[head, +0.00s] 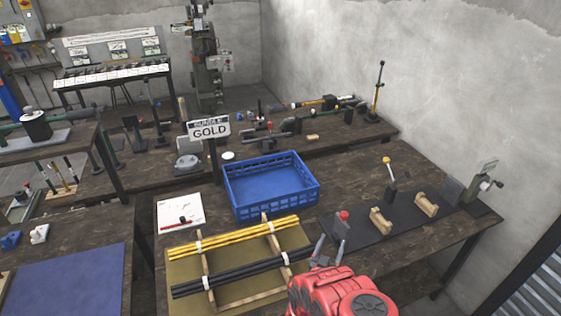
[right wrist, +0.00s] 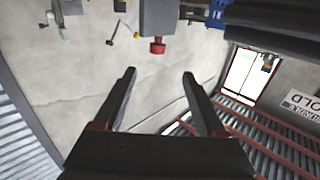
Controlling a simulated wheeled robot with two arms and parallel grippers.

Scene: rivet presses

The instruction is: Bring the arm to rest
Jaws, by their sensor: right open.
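My right arm, red, comes in at the bottom of the head view. Its gripper (head: 329,246) is at the front edge of the workbench (head: 385,270), near a grey block with a red knob (head: 343,215). In the right wrist view the two dark fingers (right wrist: 158,73) stand apart with nothing between them. The red knob (right wrist: 157,47) shows beyond the fingertips there, apart from them. My left arm and gripper are not in view.
A blue crate (head: 232,204) stands on the bench, left of a dark mat (head: 404,218) with wooden blocks and a lever. Yellow and black rods (head: 240,235) lie on a wooden rack left of my gripper.

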